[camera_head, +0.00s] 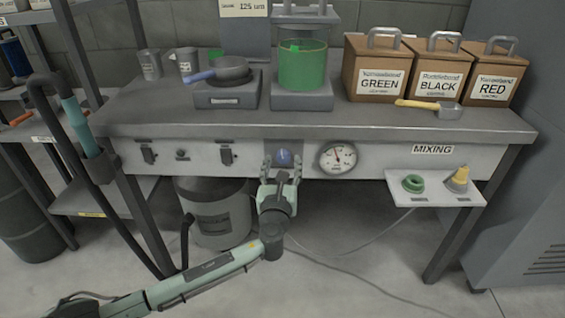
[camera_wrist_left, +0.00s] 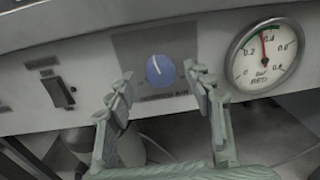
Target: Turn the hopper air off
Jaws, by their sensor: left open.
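A round blue knob (camera_head: 284,158) is on the front panel of the bench, left of the pressure gauge. In the left wrist view the knob (camera_wrist_left: 160,71) has a white pointer line tilted slightly left of upright, and blurred lettering on the plate below it. My left gripper (camera_head: 281,170) is open in front of the knob. In the left wrist view its two fingers (camera_wrist_left: 159,92) stand apart on either side of and below the knob, with nothing between them. I cannot tell from the pictures whether a finger touches the panel. My right gripper is not in view.
The gauge (camera_head: 337,158) sits close right of the knob; its red needle points near 0.4. A black switch (camera_head: 226,154) is to the left. A small shelf (camera_head: 435,192) juts out at the right. A grey drum (camera_head: 215,212) stands under the bench.

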